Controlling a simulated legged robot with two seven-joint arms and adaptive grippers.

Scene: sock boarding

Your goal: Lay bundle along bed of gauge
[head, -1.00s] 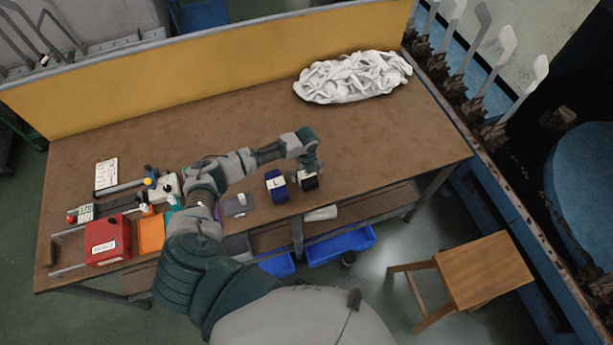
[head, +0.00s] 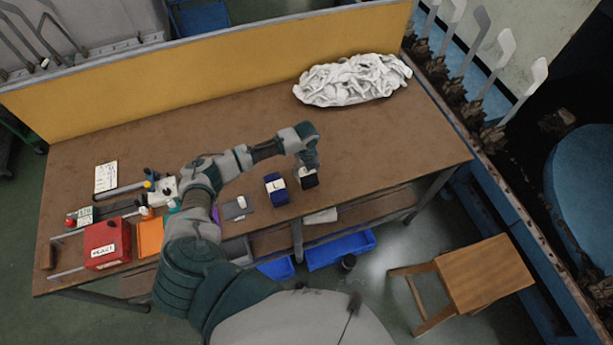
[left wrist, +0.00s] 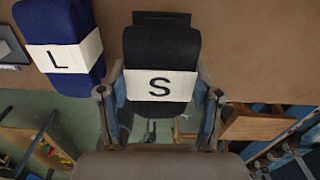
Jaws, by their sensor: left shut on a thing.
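My left gripper (head: 309,170) hangs over the front part of the bench. It is shut on a black folded bundle (head: 309,182) with a white band. In the left wrist view, the band on the black bundle (left wrist: 160,45) reads S, and one finger is on each side of it. I cannot tell if the bundle touches the bench. A blue bundle (head: 277,190) lies just left; in the left wrist view its band (left wrist: 65,57) reads L.
A red box (head: 106,243) and an orange tray (head: 150,236) sit at the bench's front left. A white card (head: 106,177) lies behind them. A white cloth heap (head: 352,80) lies at the back right. The middle of the bench (head: 220,125) is clear.

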